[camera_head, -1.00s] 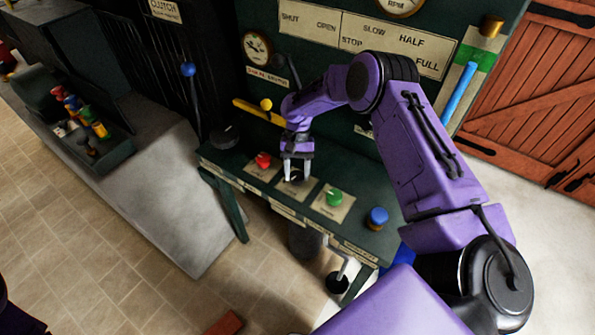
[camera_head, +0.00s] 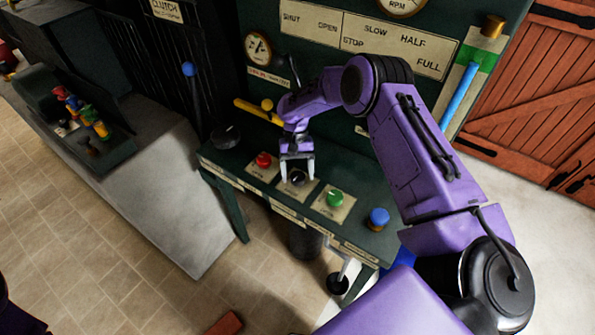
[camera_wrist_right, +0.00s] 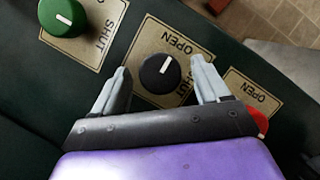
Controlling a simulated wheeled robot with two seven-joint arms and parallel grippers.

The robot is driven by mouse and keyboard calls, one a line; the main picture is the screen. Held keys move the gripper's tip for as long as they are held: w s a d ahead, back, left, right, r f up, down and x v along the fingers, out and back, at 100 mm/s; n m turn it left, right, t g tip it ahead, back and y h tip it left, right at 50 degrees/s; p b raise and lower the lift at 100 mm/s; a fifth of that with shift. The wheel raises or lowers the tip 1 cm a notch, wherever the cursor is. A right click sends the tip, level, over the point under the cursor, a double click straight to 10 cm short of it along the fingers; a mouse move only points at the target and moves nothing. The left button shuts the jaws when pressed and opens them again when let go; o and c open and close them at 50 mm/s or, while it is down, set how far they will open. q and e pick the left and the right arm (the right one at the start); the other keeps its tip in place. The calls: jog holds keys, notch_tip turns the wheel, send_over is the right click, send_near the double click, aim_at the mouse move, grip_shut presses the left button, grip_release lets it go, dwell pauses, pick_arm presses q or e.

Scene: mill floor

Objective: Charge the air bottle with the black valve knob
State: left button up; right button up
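The black valve knob (camera_head: 297,178) sits on a tan label plate on the green bench, between the red knob (camera_head: 263,160) and the green knob (camera_head: 335,197). My right gripper (camera_head: 297,180) is open above the black knob. In the right wrist view the black knob (camera_wrist_right: 160,73) shows between the two spread fingers (camera_wrist_right: 160,82), apart from both. Its white pointer line points up in that view, towards the OPEN side of its plate (camera_wrist_right: 180,38). The gauge (camera_head: 257,47) is on the panel behind. My left gripper is not in view. I cannot make out an air bottle.
A blue knob (camera_head: 378,218) stands at the bench's right end. A yellow lever (camera_head: 258,110) and a black round knob (camera_head: 226,136) are behind the bench at left. Tiled floor in front is mostly clear.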

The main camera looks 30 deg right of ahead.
jog(key=shift+w+d+r, duration=0.1)
jog(key=shift+w+r, duration=0.15)
jog(key=shift+r, duration=0.1)
jog(key=b+v, duration=0.2)
jog(key=v, duration=0.7)
jog(key=shift+r, duration=0.35)
